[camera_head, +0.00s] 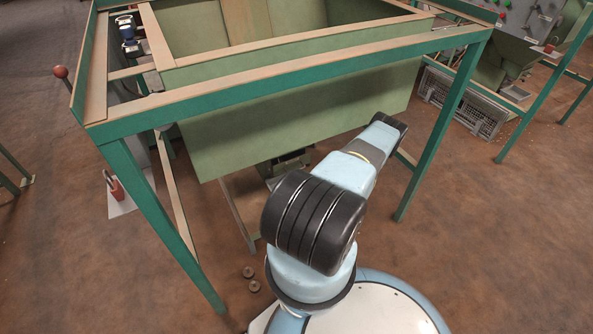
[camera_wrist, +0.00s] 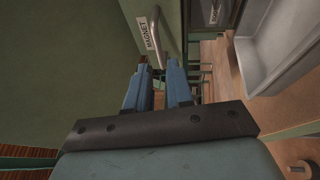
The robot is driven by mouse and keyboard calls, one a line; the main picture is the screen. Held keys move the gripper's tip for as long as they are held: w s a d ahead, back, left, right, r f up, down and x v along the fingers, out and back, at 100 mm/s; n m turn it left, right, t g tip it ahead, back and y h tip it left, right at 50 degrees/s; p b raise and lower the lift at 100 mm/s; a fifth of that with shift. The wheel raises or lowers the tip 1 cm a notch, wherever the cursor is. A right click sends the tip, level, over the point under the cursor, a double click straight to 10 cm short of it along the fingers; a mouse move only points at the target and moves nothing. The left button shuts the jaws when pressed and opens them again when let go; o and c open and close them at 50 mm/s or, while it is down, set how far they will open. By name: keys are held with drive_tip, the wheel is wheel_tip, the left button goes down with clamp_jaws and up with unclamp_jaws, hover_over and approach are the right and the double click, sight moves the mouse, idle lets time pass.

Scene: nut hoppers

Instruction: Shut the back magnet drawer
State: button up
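In the wrist view, a green front panel (camera_wrist: 172,38) carries a white label reading MAGNET (camera_wrist: 149,40) and a pale bar handle (camera_wrist: 154,25). It looks like the front of a magnet drawer. How far it stands out, and whether it is the back one, I cannot tell. My gripper (camera_wrist: 157,70) has its two blue fingers apart with an empty gap between them. The fingertips are just below the label in the picture. Contact with the panel cannot be made out. In the head view my arm reaches under the green hopper (camera_head: 300,115), and the gripper and drawer front are not clearly visible.
The hopper stands on a green frame (camera_head: 300,75) with legs on both sides of my arm. In the wrist view a green wall (camera_wrist: 60,70) fills the left and a grey metal trough (camera_wrist: 270,50) is at right. Nuts (camera_head: 250,272) lie on the floor.

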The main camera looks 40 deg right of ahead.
drive_tip(key=x, duration=0.8)
drive_tip(key=shift+w+a, duration=0.15)
drive_tip(key=shift+w, duration=0.1)
clamp_jaws()
